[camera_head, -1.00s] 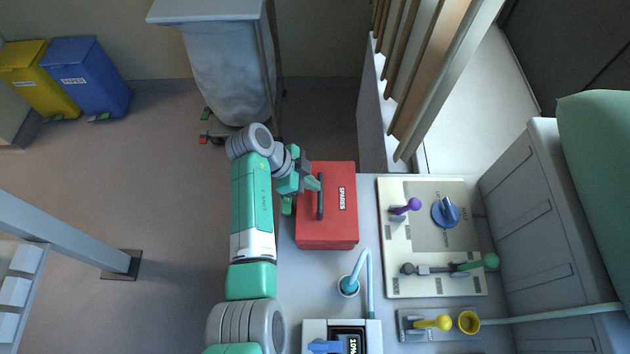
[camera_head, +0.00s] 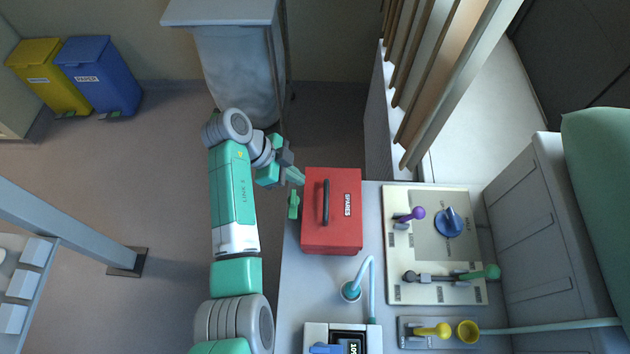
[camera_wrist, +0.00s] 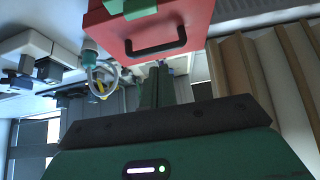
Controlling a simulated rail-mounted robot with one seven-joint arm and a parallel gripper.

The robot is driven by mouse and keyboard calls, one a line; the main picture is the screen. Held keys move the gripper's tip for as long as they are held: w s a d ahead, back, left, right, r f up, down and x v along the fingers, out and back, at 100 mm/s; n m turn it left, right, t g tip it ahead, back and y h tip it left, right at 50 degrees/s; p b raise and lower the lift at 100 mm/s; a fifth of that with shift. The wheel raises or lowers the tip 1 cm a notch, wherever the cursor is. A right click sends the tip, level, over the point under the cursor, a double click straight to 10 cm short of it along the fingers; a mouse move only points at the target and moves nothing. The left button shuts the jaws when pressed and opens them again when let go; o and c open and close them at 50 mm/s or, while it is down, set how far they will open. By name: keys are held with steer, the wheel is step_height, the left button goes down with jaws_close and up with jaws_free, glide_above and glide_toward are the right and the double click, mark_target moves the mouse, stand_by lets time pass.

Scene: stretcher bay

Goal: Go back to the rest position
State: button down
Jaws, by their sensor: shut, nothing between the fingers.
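My gripper (camera_head: 295,176) is at the left edge of the red SPARES case (camera_head: 346,228), near its upper left corner. Its fingers are shut with nothing between them. The case lies closed on the counter, its dark handle (camera_head: 325,203) on top; the fingers are apart from the handle. In the wrist view my green fingers (camera_wrist: 157,88) point toward the scene, with the red case (camera_wrist: 185,22) and its handle above them. A green piece (camera_head: 294,204) shows at the case's left side.
Right of the case are a panel (camera_head: 400,285) with a blue knob (camera_head: 448,222) and levers, and a cyan hose (camera_head: 372,290). A wooden-slatted partition (camera_head: 425,110) rises behind. A draped bin (camera_head: 232,75) and blue and yellow bins stand upper left.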

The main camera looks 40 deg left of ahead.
steer(key=shift+s+a+r, duration=0.4)
steer(key=shift+s+a, duration=0.1)
steer(key=shift+a, duration=0.1)
steer(key=shift+s+a+r, duration=0.35)
steer(key=shift+s+a, duration=0.1)
steer(key=shift+a, duration=0.15)
